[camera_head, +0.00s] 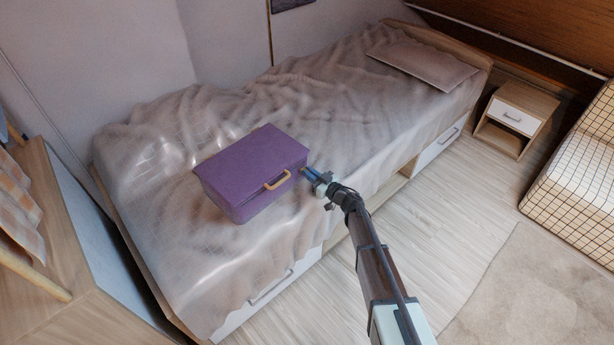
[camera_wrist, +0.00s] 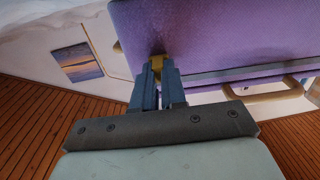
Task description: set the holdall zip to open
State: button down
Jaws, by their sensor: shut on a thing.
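The purple holdall (camera_head: 250,168) is box-shaped and lies on the bed, its top looking shut. Its tan handle (camera_head: 278,180) is on the front side. In the wrist view the holdall (camera_wrist: 215,35) fills the upper right, with a grey zip band (camera_wrist: 230,73) along its side and the handle (camera_wrist: 268,96) to the right. My gripper (camera_head: 307,172) is at the holdall's right front corner. In the wrist view its blue fingers (camera_wrist: 158,75) are shut on a small brass-yellow zip pull (camera_wrist: 157,61) at the band's left end. The fingers partly hide the pull.
The bed (camera_head: 330,105) has a rumpled cover and a pillow (camera_head: 422,67) at its far end. White drawers (camera_head: 270,292) are in the bed's front. A nightstand (camera_head: 515,115) stands at the right. The cover around the holdall is clear.

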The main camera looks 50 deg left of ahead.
jog(key=shift+w, duration=0.15)
jog(key=c, duration=1.2)
grip_release()
jog(key=shift+o, duration=0.2)
jog(key=d, duration=1.3)
jog(key=shift+w+d, duration=0.3)
jog(key=shift+d, duration=0.1)
